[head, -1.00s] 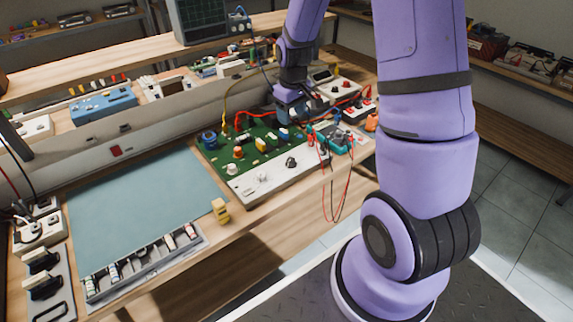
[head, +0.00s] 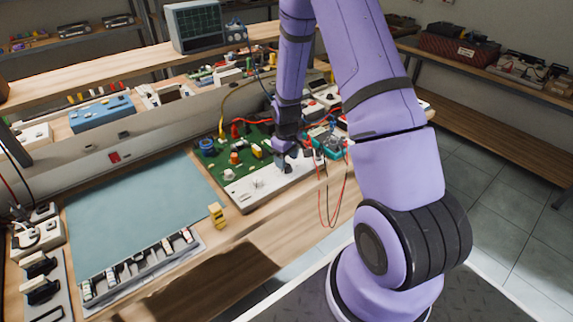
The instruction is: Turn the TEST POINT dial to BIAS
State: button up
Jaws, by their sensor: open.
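The circuit board (head: 232,161) is green with a white front panel (head: 245,190) and lies on the bench. Dial markings show on the panel, but the lettering is too small to read, so I cannot tell TEST POINT or BIAS. A pale knob (head: 229,174) is at the panel's left. My gripper (head: 285,164) points down over the panel's right part, with its jaws open. It covers the spot where a dark knob stands, and I cannot tell whether the fingers touch that knob.
A teal multimeter (head: 330,142) with red and black leads hanging over the bench edge is just right of my gripper. A blue-grey mat (head: 140,210), a yellow block (head: 217,214) and a slotted tray (head: 140,268) lie to the left. An oscilloscope (head: 206,26) stands on the shelf.

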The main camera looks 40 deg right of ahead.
jog(key=shift+f, duration=1.35)
jog(key=c, duration=0.9)
jog(key=shift+c, duration=0.2)
jog(key=m, duration=0.3)
jog(key=shift+m, duration=2.3)
